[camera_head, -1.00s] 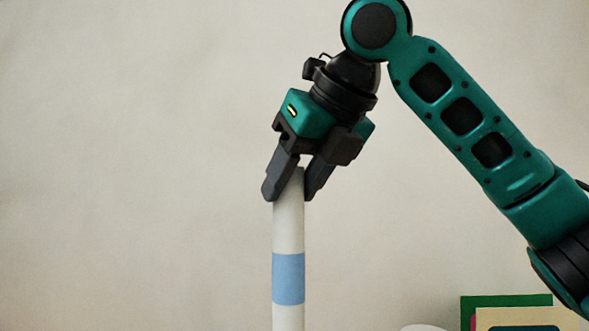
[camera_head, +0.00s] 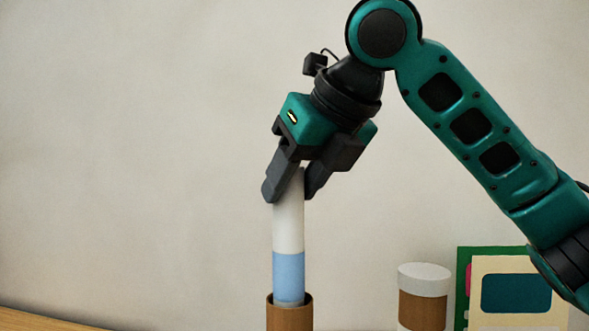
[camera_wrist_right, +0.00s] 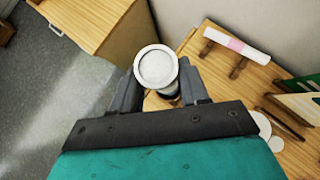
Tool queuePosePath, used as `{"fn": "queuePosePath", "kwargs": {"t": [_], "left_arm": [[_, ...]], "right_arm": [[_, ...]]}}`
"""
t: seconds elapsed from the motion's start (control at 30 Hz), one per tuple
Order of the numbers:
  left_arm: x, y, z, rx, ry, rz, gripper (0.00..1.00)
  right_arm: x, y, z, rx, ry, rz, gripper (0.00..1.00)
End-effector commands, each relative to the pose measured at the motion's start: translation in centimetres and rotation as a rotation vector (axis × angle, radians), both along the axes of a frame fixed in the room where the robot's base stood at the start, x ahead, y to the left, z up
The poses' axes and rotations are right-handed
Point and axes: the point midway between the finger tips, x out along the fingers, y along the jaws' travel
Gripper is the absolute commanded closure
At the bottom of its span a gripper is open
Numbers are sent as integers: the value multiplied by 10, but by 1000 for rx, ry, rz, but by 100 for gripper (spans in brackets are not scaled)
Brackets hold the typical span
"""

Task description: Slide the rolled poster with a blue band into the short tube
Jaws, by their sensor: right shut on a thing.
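The rolled poster (camera_head: 289,228) is white with a light blue band (camera_head: 288,275) and stands upright. My right gripper (camera_head: 290,192) is shut on its top end. The poster's lower end goes into the mouth of a brown short tube (camera_head: 290,318), with the blue band just above the rim. The part below the band is hidden in the tube, and the tube's base is out of frame. In the right wrist view the poster's round white end (camera_wrist_right: 157,68) sits between the fingers. My left gripper is not in view.
A brown cylinder with a white lid (camera_head: 423,280) and coloured boards (camera_head: 515,292) stand at the right. In the right wrist view, a rolled poster with a pink band (camera_wrist_right: 236,44) rests on wooden supports, and white discs (camera_wrist_right: 262,125) lie nearby.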

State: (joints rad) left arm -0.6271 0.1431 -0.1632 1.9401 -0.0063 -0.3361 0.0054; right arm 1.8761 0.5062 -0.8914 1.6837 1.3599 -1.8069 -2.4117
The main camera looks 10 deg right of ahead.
Motion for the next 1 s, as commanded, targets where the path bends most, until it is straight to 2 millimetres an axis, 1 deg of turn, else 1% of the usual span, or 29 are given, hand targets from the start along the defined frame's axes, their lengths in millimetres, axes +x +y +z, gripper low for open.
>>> {"fn": "queuePosePath", "kwargs": {"t": [0.03,0.3,0.6,0.8,1.0], "left_arm": [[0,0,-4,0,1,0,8],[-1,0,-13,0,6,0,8],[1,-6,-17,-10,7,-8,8],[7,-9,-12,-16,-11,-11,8],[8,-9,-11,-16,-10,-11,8]], "right_arm": [[0,0,-6,0,0,0,85],[0,0,-28,0,1,0,85],[0,0,-51,0,0,0,85],[0,0,-61,-1,0,-1,85],[0,0,-65,-1,-1,0,85]]}}
